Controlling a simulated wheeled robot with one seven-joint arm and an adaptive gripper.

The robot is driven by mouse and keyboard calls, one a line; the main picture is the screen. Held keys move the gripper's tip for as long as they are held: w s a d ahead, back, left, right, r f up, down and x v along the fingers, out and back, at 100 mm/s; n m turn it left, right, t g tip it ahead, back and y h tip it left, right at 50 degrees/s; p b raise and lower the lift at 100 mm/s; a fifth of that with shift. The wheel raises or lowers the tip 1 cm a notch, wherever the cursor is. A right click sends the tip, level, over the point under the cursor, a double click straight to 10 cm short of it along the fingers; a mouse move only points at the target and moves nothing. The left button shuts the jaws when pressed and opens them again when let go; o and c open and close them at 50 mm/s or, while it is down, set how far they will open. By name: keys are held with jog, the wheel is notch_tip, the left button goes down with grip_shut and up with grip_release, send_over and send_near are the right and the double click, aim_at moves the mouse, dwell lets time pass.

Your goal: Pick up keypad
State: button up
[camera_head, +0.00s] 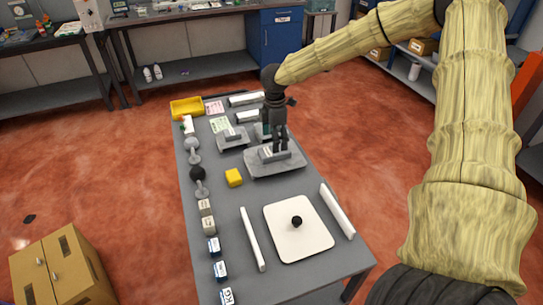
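My gripper (280,146) points straight down over the far right part of the long grey table. Its fingertips are at a small light-grey block on a grey plate-like base (262,170). I cannot tell whether they touch or grip this block. A second, smaller grey piece with a raised block (232,137) lies just left of my gripper. A dark box with a green face (265,130) is partly hidden behind the gripper. No piece can be surely made out as the keypad at this size.
A yellow cube (234,178) lies left of the grey base. A white plate (298,228) with a black knob lies nearer, between two white bars (252,239) (337,211). Small boxes line the table's left edge. A yellow tray (187,107) and papers are at the far end.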

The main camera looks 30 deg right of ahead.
aim_at(274, 155)
jog(key=shift+s+a+f+p, duration=0.1)
jog(key=shift+f+p, duration=0.45)
jog(key=shift+f, duration=0.5)
jog(key=shift+s+f+p, duration=0.1)
jog(key=shift+f+p, duration=0.45)
jog(key=shift+f, duration=1.05)
jog(key=shift+f, duration=0.25)
jog(key=c, duration=1.2)
